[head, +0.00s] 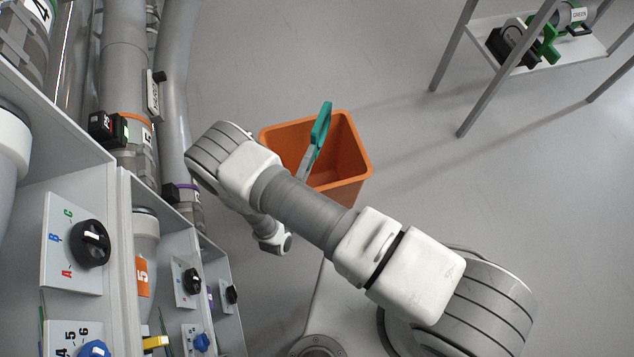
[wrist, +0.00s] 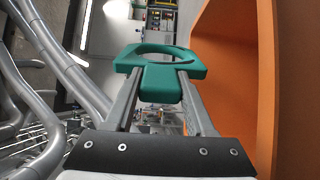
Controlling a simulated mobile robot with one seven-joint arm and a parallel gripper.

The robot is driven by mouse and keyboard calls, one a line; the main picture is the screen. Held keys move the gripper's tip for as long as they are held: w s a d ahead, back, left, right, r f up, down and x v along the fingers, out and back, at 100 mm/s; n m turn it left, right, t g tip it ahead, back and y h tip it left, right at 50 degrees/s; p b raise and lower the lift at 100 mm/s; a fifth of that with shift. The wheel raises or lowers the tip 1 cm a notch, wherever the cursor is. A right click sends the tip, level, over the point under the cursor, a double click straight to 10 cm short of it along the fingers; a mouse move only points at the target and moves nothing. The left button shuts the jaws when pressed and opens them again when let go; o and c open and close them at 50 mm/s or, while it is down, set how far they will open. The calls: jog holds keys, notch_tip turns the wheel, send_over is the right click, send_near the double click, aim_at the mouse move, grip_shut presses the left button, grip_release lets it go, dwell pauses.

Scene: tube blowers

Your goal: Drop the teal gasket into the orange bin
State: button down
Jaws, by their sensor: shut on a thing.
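The teal gasket (head: 321,124) shows in the head view above the orange bin, tilted up on edge. In the wrist view the teal gasket (wrist: 160,65) is a flat ring with a slot-like opening and a tab. My gripper (wrist: 158,95) is shut on its tab, between the two grey fingers. The orange bin (head: 352,150) stands on the floor, open at the top, partly hidden by my arm. Its orange wall (wrist: 262,80) fills the right of the wrist view, close beside the gripper. In the head view the gripper fingers (head: 308,160) show over the bin opening.
Grey pipes (head: 125,60) and control panels with knobs (head: 90,243) line the left side. A metal shelf (head: 560,45) with black and green parts stands at the upper right. The floor between bin and shelf is clear.

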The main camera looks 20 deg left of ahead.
jog(key=shift+f+b, duration=0.4)
jog(key=shift+f, duration=0.55)
jog(key=shift+c, duration=0.8)
grip_release()
jog(key=s+a+p, duration=0.1)
jog(key=s+p, duration=0.2)
jog(key=s, duration=1.4)
jog(key=shift+s+a, duration=0.2)
jog(key=shift+a, duration=0.1)
jog(key=shift+d, duration=0.1)
